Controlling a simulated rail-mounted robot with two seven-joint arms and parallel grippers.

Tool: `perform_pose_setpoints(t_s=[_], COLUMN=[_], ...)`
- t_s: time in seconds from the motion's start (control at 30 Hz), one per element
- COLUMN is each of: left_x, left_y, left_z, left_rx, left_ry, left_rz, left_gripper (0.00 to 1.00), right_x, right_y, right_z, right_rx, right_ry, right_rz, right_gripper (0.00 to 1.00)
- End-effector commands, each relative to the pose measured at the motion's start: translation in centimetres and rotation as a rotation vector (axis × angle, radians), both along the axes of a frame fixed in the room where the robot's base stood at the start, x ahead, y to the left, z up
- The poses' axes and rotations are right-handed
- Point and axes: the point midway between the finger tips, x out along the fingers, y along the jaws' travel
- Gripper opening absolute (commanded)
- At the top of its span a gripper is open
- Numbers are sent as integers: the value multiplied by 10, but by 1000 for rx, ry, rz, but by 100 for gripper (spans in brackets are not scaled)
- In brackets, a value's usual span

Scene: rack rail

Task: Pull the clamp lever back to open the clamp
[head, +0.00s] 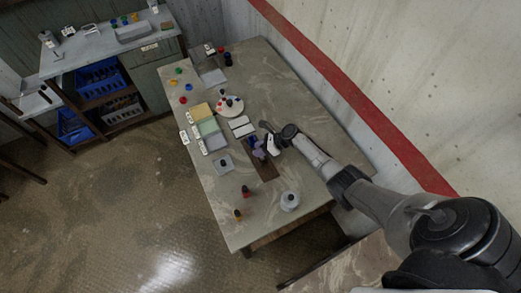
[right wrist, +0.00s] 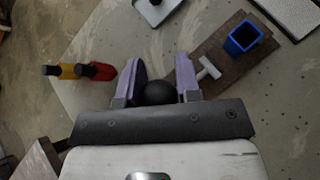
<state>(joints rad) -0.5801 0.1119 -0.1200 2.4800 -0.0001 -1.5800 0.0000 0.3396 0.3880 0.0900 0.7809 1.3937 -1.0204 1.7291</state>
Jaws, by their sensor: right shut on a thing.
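A brown board (right wrist: 220,48) carries a blue open-topped block (right wrist: 243,38) and a pale T-shaped piece (right wrist: 208,70) in the right wrist view. In the head view the board (head: 267,172) lies on the table beneath my right gripper (head: 260,152). In the right wrist view my right gripper (right wrist: 160,82) has its purple fingers on either side of a round black knob (right wrist: 158,93), shut on it. Whatever the knob is fixed to is hidden by the gripper, so the lever's angle cannot be told. My left gripper is not in view.
Trays (head: 208,127) and a round holder (head: 230,106) lie beyond the board. The table's right side (head: 300,95) is largely clear.

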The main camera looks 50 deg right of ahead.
Motion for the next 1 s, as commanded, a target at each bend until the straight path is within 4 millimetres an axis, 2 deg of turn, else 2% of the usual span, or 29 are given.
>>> perform_pose_setpoints(t_s=[0.53, 0.57, 0.8, 1.0], left_x=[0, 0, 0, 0], left_y=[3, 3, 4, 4], left_z=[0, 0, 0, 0], left_rx=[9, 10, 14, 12], left_ry=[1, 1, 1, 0], left_rz=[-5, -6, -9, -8], left_gripper=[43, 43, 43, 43], right_x=[2, 2, 2, 2], right_y=[-1, -1, -1, -1], right_z=[-1, -1, -1, -1], right_rx=[4, 4, 5, 5], right_ry=[20, 20, 20, 20], right_rz=[-2, -2, -1, -1], right_gripper=[0, 33, 56, 56])
